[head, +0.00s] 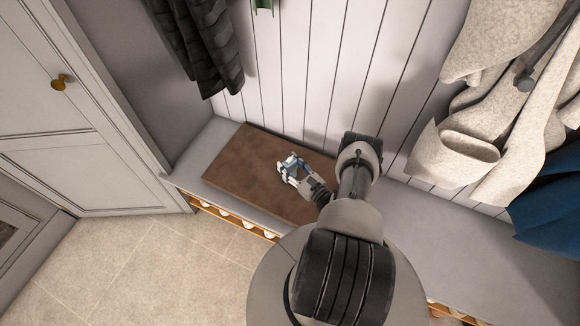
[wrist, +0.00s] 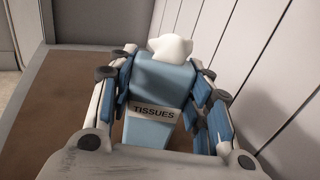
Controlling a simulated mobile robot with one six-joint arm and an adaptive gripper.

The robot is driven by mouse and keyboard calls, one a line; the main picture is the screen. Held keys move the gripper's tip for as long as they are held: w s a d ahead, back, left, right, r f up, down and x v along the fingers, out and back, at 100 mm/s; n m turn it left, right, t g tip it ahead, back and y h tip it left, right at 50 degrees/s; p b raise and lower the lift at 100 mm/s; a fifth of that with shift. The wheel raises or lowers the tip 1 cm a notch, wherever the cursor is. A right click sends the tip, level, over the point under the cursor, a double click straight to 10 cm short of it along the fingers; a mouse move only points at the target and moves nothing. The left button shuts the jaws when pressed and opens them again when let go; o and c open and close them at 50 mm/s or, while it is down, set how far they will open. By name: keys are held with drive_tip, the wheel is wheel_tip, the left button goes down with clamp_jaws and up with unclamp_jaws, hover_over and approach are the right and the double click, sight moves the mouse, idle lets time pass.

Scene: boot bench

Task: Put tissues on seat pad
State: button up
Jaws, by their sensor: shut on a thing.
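The tissues (wrist: 158,95) are a light blue box with a white tissue on top and a label reading "TISSUES". My gripper (wrist: 163,95) is shut on the box, with a finger on each side of it. In the head view my gripper (head: 291,170) and the tissues (head: 290,160) show small over the seat pad. The seat pad (head: 240,165) is a brown flat cushion on the bench; it also shows in the wrist view (wrist: 70,85). I cannot tell whether the box touches the pad, as its base is hidden.
The grey bench (head: 440,225) has bare room right of the pad. A white panelled wall (head: 310,70) stands behind. A dark garment (head: 200,45) hangs at the upper left, and a cream coat (head: 490,120) and blue garment (head: 550,205) hang at the right.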

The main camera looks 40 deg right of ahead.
drive_tip(key=shift+r, duration=0.15)
drive_tip(key=o, duration=1.1)
drive_tip(key=shift+f, duration=0.2)
